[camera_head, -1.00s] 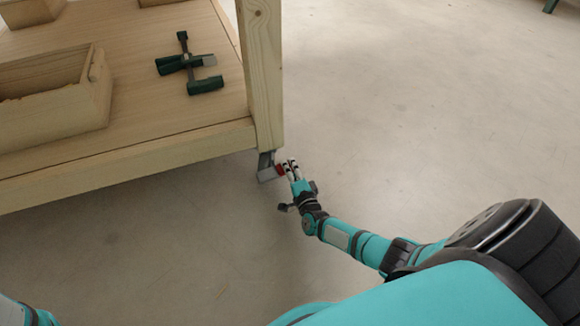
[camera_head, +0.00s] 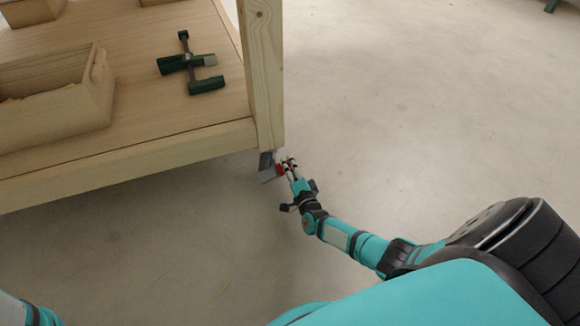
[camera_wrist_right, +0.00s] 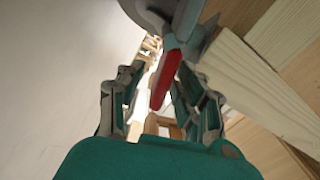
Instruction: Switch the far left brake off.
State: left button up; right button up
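A red brake lever (camera_head: 281,169) sits on the grey caster (camera_head: 267,174) under the corner post of a wooden workbench. My right gripper (camera_head: 289,165) is at this caster, low near the floor. In the right wrist view the red lever (camera_wrist_right: 166,80) lies between the two fingers of my right gripper (camera_wrist_right: 160,85). The fingers are apart, with a gap visible on the left side of the lever; contact on the right side is hard to tell. Part of my left arm shows at the bottom left in the head view, but its gripper is out of view.
The wooden bench shelf (camera_head: 150,105) and its post (camera_head: 263,75) stand beside the right gripper. A dark green clamp (camera_head: 188,63) and an open wooden box (camera_head: 60,118) are on the shelf. The floor (camera_head: 430,110) to the right is clear.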

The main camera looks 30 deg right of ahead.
jog(key=v, duration=1.2)
jog(key=shift+s+f, duration=0.1)
dwell(0.4)
